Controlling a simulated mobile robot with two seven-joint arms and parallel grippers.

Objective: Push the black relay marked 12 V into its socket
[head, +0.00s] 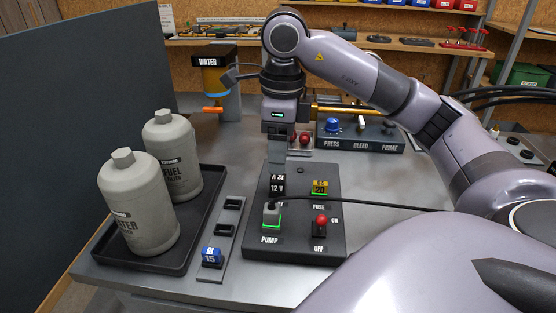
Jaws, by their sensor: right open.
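The black relay (277,187) marked 12 V stands at the upper left of the dark control panel (300,246), with its label facing me. Its socket is hidden beneath it, and I cannot tell how deep it sits. My right gripper (277,160) points straight down just above and behind the relay. It is open, and its fingers overlap closely in this view. I cannot tell whether a fingertip touches the relay's top. My left gripper is out of view.
A rack (228,226) holds a blue fuse (211,257). Two bottles stand in a black tray (205,233) at left.

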